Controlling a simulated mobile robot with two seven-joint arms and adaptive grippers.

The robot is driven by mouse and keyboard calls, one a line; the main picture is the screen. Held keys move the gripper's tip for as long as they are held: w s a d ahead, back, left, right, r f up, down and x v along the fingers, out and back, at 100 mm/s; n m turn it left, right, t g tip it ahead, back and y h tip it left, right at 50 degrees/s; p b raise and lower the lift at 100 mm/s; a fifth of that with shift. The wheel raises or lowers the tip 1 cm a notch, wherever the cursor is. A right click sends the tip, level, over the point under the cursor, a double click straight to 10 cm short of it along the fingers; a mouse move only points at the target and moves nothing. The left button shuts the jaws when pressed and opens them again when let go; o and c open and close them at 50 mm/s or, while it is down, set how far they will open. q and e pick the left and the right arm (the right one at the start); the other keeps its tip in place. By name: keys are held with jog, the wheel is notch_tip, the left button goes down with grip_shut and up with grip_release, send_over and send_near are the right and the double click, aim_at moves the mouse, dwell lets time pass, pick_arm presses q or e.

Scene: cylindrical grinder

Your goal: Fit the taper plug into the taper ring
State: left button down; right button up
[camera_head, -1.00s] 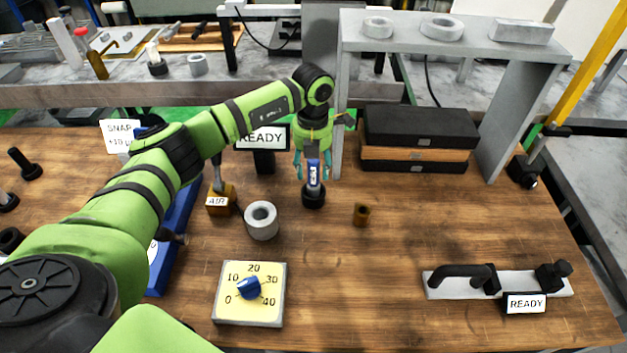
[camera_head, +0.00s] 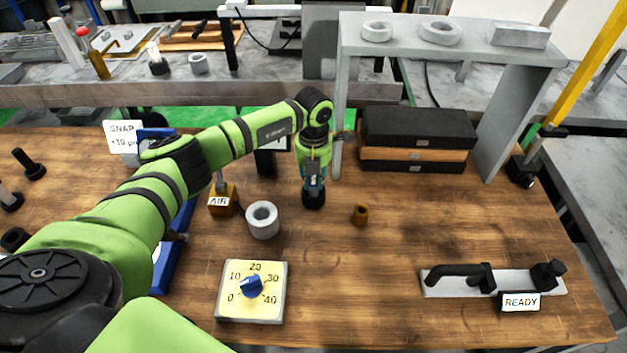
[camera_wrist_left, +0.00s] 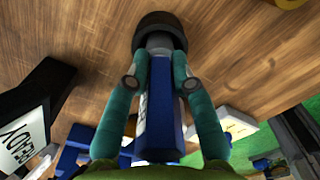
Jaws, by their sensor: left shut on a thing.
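The plug (camera_head: 314,181) has a blue handle with a pale label and stands upright, its lower end in a black round base (camera_head: 314,201). In the left wrist view its blue handle (camera_wrist_left: 160,128) and grey neck lead into the black base (camera_wrist_left: 160,30). My left gripper (camera_head: 314,186) comes down from above, shut on the plug, one finger on each side. A thick grey ring (camera_head: 263,220) lies left of it, bore visible. A small brass-coloured ring (camera_head: 360,215) stands to the right. I cannot tell which is the taper ring. My right gripper is out of view.
An orange AIR block (camera_head: 222,201) and a yellow dial plate (camera_head: 252,291) are on the left. Stacked cases (camera_head: 418,140) and a grey shelf (camera_head: 500,90) stand behind. A black-handled tool (camera_head: 465,280) lies front right. The middle right of the table is clear.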

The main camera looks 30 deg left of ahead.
pick_arm(q)
jog(key=shift+w+r, duration=0.15)
jog(key=shift+r, duration=0.35)
notch_tip(320, 180, up, 6)
jog(key=b, duration=0.2)
jog(key=shift+b, duration=0.35)
jog(key=w+d+b, duration=0.3)
jog(key=w+d, duration=0.1)
jog(key=d, duration=0.4)
jog(key=w+d+b, duration=0.3)
jog(key=d, duration=0.5)
jog(key=shift+w+b, duration=0.35)
jog(key=shift+b, duration=0.05)
jog(key=shift+d+r, duration=0.1)
